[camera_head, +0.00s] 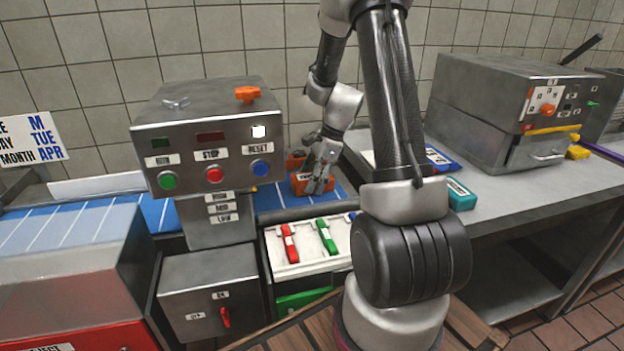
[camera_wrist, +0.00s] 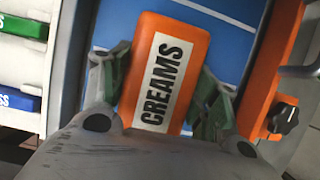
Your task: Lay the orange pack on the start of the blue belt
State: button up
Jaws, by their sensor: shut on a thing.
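The orange pack (camera_wrist: 187,31) has a white label reading CREAMS and sits between the two fingers of my gripper (camera_wrist: 167,95) in the wrist view. My gripper is shut on it. In the head view my gripper (camera_head: 318,183) points down at the right end of the blue belt (camera_head: 270,200), and the orange pack (camera_head: 300,184) shows partly behind the fingers. The blue belt (camera_wrist: 225,68) lies beneath the pack in the wrist view. I cannot tell whether the pack touches the belt.
A grey control box (camera_head: 211,140) with RUN, STOP and RESET buttons stands over the belt on the left. A teal pack (camera_head: 459,195) lies on the steel counter (camera_head: 520,205); a metal machine (camera_head: 510,110) stands behind.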

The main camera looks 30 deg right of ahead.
jog(key=o, duration=1.1)
jog(key=v, duration=1.2)
jog(key=shift+d, duration=0.1)
